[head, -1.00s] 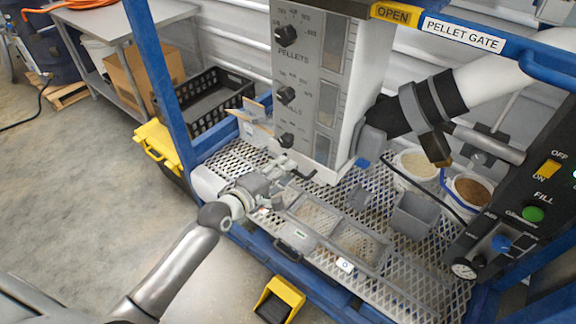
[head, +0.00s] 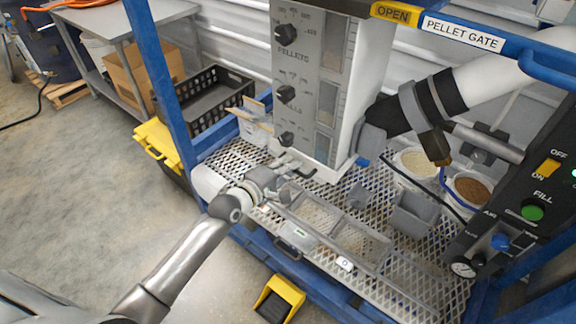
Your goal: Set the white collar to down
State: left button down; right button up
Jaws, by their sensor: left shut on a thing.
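My left gripper (head: 282,168) reaches in from the left, over the mesh deck, to the foot of the grey hopper panel (head: 303,85). Its jaws are closed on a small part there, which the gripper and the panel's lower edge mostly hide. I cannot tell for certain that this part is the white collar, and no collar clearly shows elsewhere. The panel carries several black knobs, one of them (head: 286,138) just above the gripper. My right gripper is not in view.
Two bins (head: 321,214) sit in the deck in front of the gripper. A grey cup (head: 413,216) and buckets (head: 468,188) stand to the right. A white and black pipe (head: 455,90) crosses above. A control box (head: 535,190) stands at right, a yellow pedal (head: 280,298) below.

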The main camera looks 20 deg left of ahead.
pick_arm(q)
notch_tip(320, 180, down, 4)
jog(key=b, duration=0.2)
jog(key=shift+s+b, duration=0.1)
jog(key=shift+b, duration=0.2)
jog(key=shift+f, duration=0.1)
jog(key=c, duration=1.5)
grip_release()
